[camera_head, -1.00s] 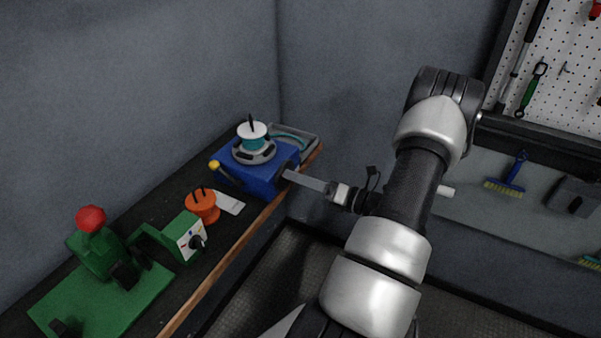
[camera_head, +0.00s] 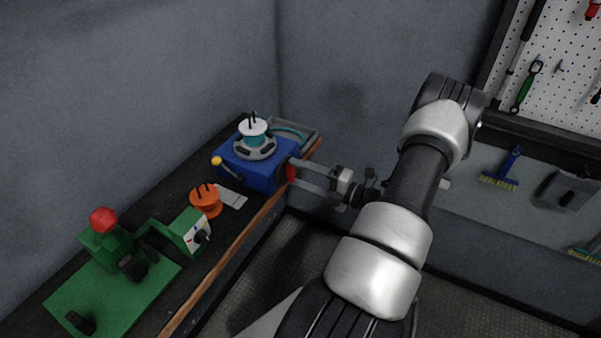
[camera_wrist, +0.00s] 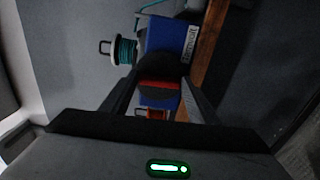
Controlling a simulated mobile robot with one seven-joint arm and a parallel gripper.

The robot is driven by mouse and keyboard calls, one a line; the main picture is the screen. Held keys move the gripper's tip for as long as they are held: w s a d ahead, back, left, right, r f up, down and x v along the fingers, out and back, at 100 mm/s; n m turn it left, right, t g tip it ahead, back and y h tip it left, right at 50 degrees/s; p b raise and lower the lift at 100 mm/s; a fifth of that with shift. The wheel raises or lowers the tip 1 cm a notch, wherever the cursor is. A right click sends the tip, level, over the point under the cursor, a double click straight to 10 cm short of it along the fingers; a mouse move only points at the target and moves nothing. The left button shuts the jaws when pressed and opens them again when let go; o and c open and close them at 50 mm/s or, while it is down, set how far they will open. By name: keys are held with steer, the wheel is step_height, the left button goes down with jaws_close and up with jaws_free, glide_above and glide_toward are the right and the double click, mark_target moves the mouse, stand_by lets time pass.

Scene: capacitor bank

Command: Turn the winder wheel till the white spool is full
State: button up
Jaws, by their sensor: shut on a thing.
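The blue winder (camera_head: 258,175) stands at the far end of the bench. The white spool (camera_head: 252,128) sits upright on top of it with teal wire around its core. The spool also shows on its side in the wrist view (camera_wrist: 124,50), teal wire between its flanges. The winder wheel (camera_wrist: 163,66) is a dark disc with a red part (camera_wrist: 160,84) on the winder's right side. My gripper (camera_head: 297,170) reaches in from the right and is shut on the wheel at its red part, which shows between the fingers. The fingers hide some of the wheel.
A grey tray (camera_head: 305,131) lies behind the winder, and a yellow knob (camera_head: 216,161) sticks out at its left. An orange spool (camera_head: 206,203), a white card (camera_head: 231,199) and a green machine (camera_head: 112,290) stand nearer on the bench. The bench's wooden edge (camera_head: 240,238) runs below my gripper.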

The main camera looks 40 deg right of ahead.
stand_by(0.3)
steer(key=o, duration=1)
steer(key=shift+o, duration=0.2)
steer(key=shift+s, duration=0.1)
steer(key=b+v, duration=0.2)
steer(key=v, duration=1.5)
steer(key=shift+s, duration=0.15)
